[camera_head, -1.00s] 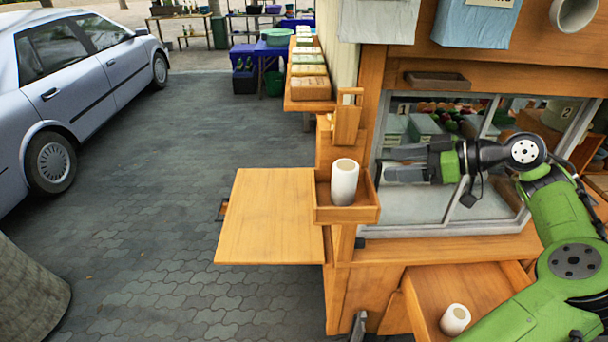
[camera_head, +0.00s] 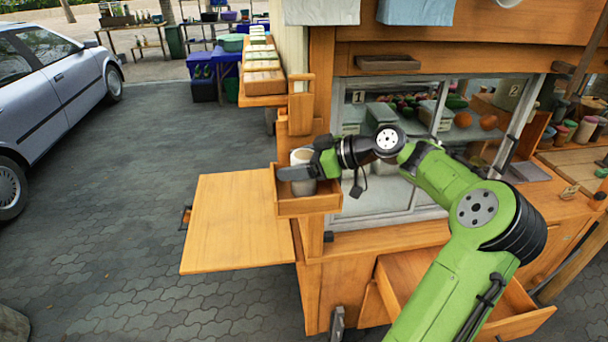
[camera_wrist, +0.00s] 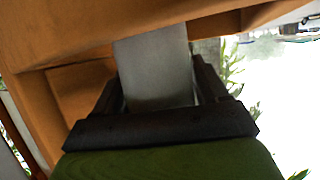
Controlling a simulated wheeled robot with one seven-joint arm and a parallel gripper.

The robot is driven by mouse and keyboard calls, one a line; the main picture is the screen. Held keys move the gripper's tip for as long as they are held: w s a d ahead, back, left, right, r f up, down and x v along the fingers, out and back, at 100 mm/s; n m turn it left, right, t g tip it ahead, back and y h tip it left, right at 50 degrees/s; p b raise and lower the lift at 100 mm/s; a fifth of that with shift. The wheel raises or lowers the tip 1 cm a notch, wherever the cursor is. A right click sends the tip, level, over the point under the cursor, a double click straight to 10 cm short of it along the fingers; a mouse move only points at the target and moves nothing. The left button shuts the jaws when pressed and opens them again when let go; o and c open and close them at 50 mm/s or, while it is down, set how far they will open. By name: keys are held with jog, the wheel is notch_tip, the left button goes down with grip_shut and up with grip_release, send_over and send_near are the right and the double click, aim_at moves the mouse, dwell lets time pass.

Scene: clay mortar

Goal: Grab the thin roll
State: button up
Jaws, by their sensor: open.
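A white roll (camera_head: 302,157) stands upright in a small wooden tray (camera_head: 310,205) on the cart's left corner. My gripper (camera_head: 290,173) is at this roll, pointing left across it and hiding its middle. In the wrist view a pale grey-white upright surface, the roll (camera_wrist: 155,65), lies between the two dark fingers of my gripper (camera_wrist: 160,85). The jaws are open, one finger on either side of it. I cannot tell whether either finger touches the roll. The other roll, in the lower drawer, is hidden behind my arm.
A wooden fold-out shelf (camera_head: 235,225) sticks out left of the tray. A wooden holder (camera_head: 301,110) stands just behind the tray. The glass window (camera_head: 385,195) is right of it. The open lower drawer (camera_head: 400,275) is beneath my arm.

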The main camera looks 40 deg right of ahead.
jog(key=c, duration=0.7)
jog(key=shift+r, duration=0.1)
